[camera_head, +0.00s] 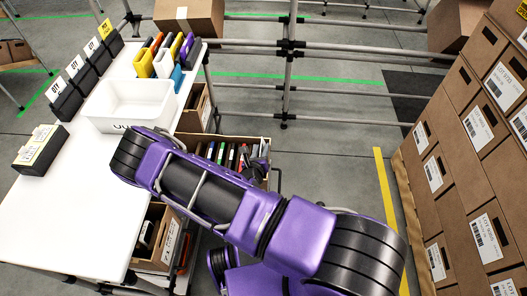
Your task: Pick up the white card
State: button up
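Several thin upright items, one of them pale, stand in an open carton (247,139) beside the table. I cannot tell whether the pale one is the white card. White labels marked QTY (74,66) stand in black holders along the table's far left edge. My purple and black arm reaches from the lower right to the table's right edge and hides part of the carton. A dark part at the carton's right end may be my gripper (257,168). Its fingers are too small and hidden to read.
A white bin (130,104) and a rack of coloured items (166,56) stand on the white table (70,215). A black box (40,150) lies at its left. Stacked labelled cartons (470,150) fill the right. Open floor lies between.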

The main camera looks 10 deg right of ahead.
grip_shut()
